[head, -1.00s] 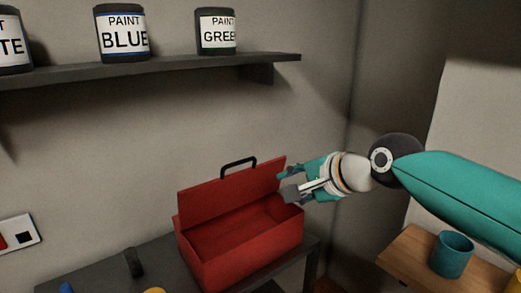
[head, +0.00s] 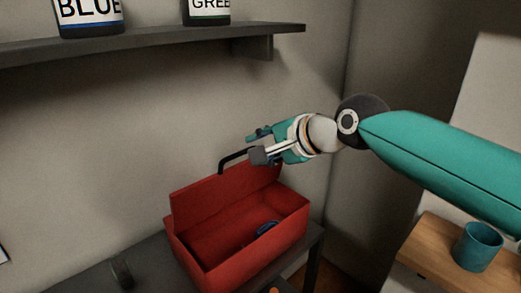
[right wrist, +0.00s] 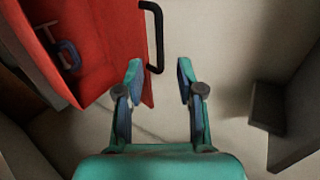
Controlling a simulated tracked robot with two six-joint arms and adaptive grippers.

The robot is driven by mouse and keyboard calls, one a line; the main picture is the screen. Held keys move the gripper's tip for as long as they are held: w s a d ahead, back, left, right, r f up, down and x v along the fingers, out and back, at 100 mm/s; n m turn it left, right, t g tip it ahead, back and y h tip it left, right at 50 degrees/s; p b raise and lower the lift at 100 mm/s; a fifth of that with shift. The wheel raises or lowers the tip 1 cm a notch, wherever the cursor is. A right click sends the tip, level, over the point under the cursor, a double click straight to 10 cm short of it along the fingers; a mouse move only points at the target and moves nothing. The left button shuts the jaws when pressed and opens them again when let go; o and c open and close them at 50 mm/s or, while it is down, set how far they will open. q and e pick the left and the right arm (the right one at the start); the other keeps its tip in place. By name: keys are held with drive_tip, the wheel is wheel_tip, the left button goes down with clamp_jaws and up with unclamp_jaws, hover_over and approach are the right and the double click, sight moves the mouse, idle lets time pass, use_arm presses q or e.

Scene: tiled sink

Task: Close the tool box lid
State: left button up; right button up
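The red tool box (head: 240,262) stands on a dark grey bench with its lid (head: 212,200) raised upright at the back. A black handle (head: 233,160) sits on the lid's top edge. My right gripper (head: 252,146) is at the right end of the lid's top edge, beside the handle. There the handle (right wrist: 158,40) lies just ahead of the left finger and the red lid (right wrist: 110,60) is to the left. My left gripper is not in view.
A blue item (head: 267,228) lies inside the box. A shelf (head: 150,42) with paint cans runs along the wall above. A teal mug (head: 478,246) stands on a wooden table at the right. A dark cylindrical item (head: 122,272) is on the bench left of the box.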

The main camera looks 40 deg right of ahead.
sight(239, 156)
drive_tip(key=shift+b+x, duration=0.7)
drive_tip(key=shift+x, duration=3.9)
drive_tip(key=shift+d+f, duration=0.15)
drive_tip(key=shift+d, duration=0.05)
drive_tip(key=shift+c, duration=0.2)
drive_tip(key=shift+s, duration=0.1)
clamp_jaws()
drive_tip(key=shift+f, duration=0.1)
